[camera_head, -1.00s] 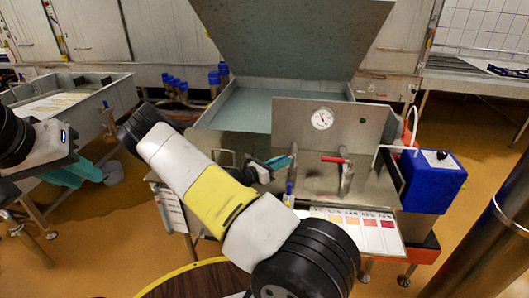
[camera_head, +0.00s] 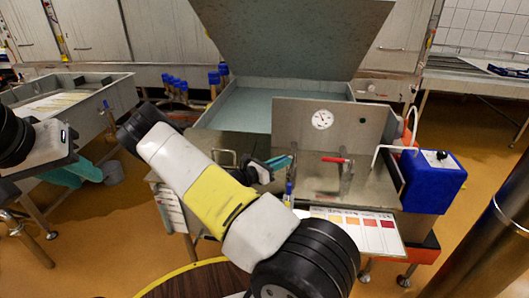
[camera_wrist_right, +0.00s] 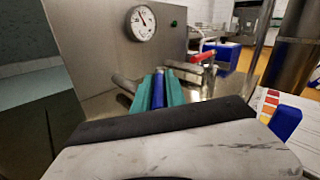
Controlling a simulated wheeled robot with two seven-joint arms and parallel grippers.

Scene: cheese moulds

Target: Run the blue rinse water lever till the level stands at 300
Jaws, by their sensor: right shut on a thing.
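My right gripper (camera_head: 279,162) is at the steel front panel of the vat, left of the red-handled lever. In the right wrist view its teal fingers (camera_wrist_right: 157,92) are shut on the blue lever (camera_wrist_right: 158,88), which shows as a blue strip between them. The round white dial (camera_head: 322,119) is on the upright steel plate; it also shows in the right wrist view (camera_wrist_right: 142,22), its needle tilted up and left. Its figures are too small to read. The vat (camera_head: 262,108) holds pale liquid. My left gripper (camera_head: 80,172) hangs far left, away from the vat; its finger gap is unclear.
A red-handled lever (camera_head: 335,160) stands right of my right gripper. A blue box (camera_head: 432,180) is at the right, and a colour chart (camera_head: 350,222) lies in front. A raised lid (camera_head: 295,35) stands above the vat. A steel post (camera_head: 505,225) is at far right.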

